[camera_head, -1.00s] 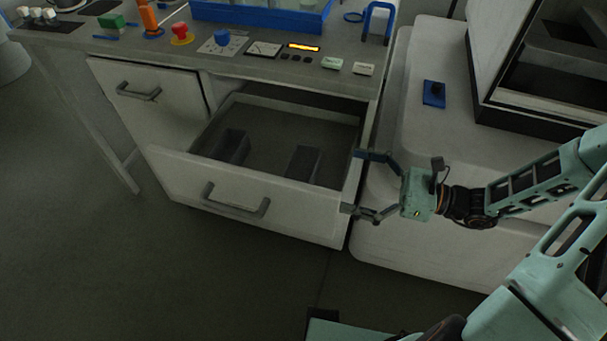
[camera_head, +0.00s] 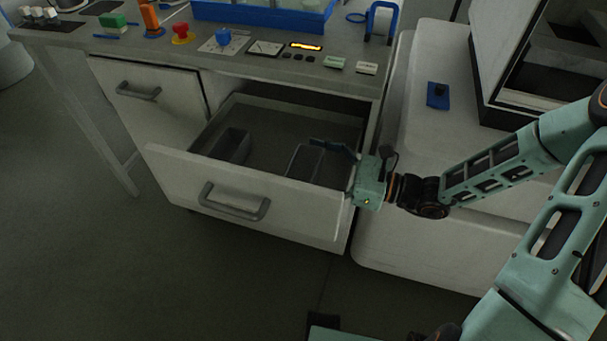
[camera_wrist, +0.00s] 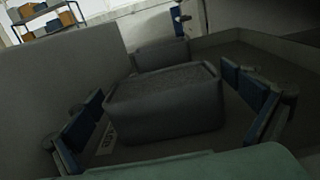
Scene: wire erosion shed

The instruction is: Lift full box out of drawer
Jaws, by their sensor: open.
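The drawer (camera_head: 240,190) is pulled out and open. Two dark grey boxes stand in it: a right box (camera_head: 302,163) and a left box (camera_head: 232,146). In the wrist view the nearer box (camera_wrist: 165,112) looks filled with grainy grey material close to its rim, and a pale label lies near its left side. The other box (camera_wrist: 160,56) stands behind it; its contents are hard to make out. My gripper (camera_head: 327,160) reaches over the drawer's right side. Its blue-padded fingers are open, one on each side of the nearer box, apparently apart from it. In the head view one finger is hidden.
The drawer walls (camera_wrist: 75,62) close in around the boxes. The worktop (camera_head: 300,78) overhangs the drawer's back and carries a blue tray (camera_head: 262,16), knobs and a lit display. A white machine cabinet (camera_head: 425,140) stands close on the right.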

